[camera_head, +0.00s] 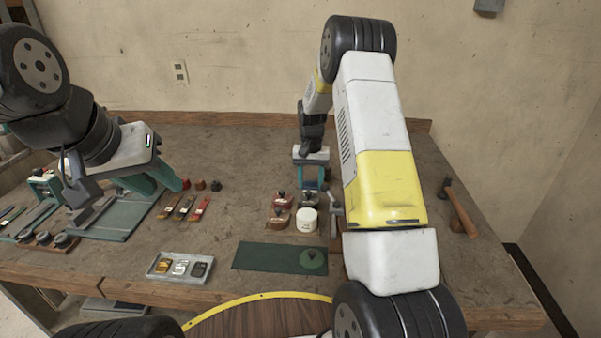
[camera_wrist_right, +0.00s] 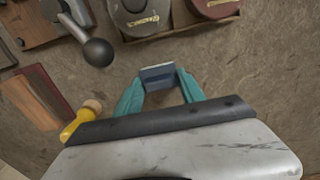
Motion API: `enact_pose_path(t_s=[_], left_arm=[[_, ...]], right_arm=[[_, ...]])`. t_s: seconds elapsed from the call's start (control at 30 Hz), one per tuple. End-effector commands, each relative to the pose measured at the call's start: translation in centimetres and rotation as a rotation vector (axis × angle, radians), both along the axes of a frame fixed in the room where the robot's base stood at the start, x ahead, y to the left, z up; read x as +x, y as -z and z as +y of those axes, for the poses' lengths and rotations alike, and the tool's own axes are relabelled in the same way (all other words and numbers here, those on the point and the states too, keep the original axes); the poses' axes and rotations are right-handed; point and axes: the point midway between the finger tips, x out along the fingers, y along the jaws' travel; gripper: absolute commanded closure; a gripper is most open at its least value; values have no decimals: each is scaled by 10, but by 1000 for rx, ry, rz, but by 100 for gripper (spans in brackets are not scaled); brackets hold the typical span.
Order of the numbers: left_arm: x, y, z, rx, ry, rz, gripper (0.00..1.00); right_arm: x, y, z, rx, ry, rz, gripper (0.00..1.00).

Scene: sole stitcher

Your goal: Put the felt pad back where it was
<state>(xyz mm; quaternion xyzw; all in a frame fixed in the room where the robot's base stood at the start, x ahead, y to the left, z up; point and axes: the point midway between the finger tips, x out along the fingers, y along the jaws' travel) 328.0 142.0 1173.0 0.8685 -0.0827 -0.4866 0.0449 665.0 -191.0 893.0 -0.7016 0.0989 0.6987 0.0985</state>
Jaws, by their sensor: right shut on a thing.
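My right gripper (camera_head: 310,178) hangs over the back middle of the bench. In the right wrist view its teal fingers (camera_wrist_right: 158,84) are shut on a small dark blue-grey block with a pale edge (camera_wrist_right: 157,74), which looks like the felt pad. The pad is hard to make out in the head view. It is held near tins (camera_wrist_right: 138,16) and a ball-ended lever (camera_wrist_right: 97,52). My left gripper (camera_head: 160,180) is at the left, with its teal fingers apart and seemingly empty, above a dark green board (camera_head: 103,222).
A grey tray (camera_head: 153,273) lies front left; a hammer (camera_head: 461,212) lies right. Bare bench shows between.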

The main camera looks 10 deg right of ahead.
Motion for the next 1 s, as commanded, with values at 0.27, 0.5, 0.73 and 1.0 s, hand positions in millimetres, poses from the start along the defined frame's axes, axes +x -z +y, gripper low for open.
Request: enact_pose_path(t_s=[0.27, 0.5, 0.73, 1.0], left_arm=[[0, 0, 0, 0, 0, 0, 64], [0, 0, 0, 0, 0, 0, 64], [0, 0, 0, 0, 0, 0, 64], [0, 0, 0, 0, 0, 0, 64]], right_arm=[[0, 1, 0, 0, 0, 1, 32], [0, -1, 0, 0, 0, 0, 32], [1, -36, 0, 0, 0, -4, 32], [0, -93, 0, 0, 0, -3, 32]])
